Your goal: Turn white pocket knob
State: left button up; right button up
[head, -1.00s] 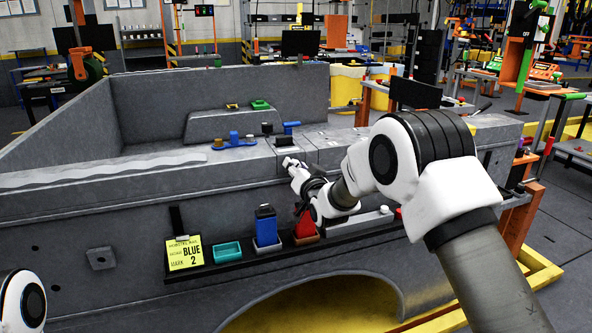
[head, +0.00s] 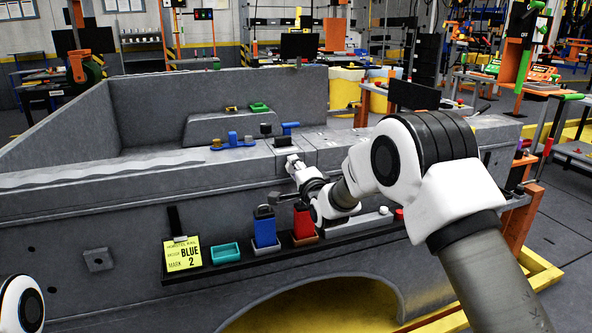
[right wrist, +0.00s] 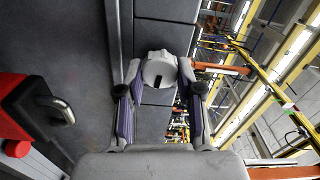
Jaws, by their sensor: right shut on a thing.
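The white pocket knob (right wrist: 158,72) is a round pale cap with a dark mark on its face. In the right wrist view it sits between the fingertips of my right gripper (right wrist: 160,80), which is shut on it, one finger on each side. In the head view my right gripper (head: 296,172) is at the upper edge of the grey bed side, and its fingers largely hide the knob. My left gripper is not in view; only a piece of my left arm shows at the lower left.
Below my right gripper, a dark shelf (head: 230,262) on the grey bed side (head: 130,225) carries a teal tray (head: 226,252), a blue block (head: 265,229) and a red block (head: 303,222). A yellow card (head: 184,254) hangs at the left. Blue fittings (head: 234,141) stand on the ledge above.

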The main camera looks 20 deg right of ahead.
jog(key=shift+f+m, duration=0.15)
jog(key=shift+m, duration=1.35)
jog(key=o, duration=1.2)
jog(key=shift+c, duration=0.2)
jog(key=s, duration=1.2)
jog(key=shift+d, duration=0.2)
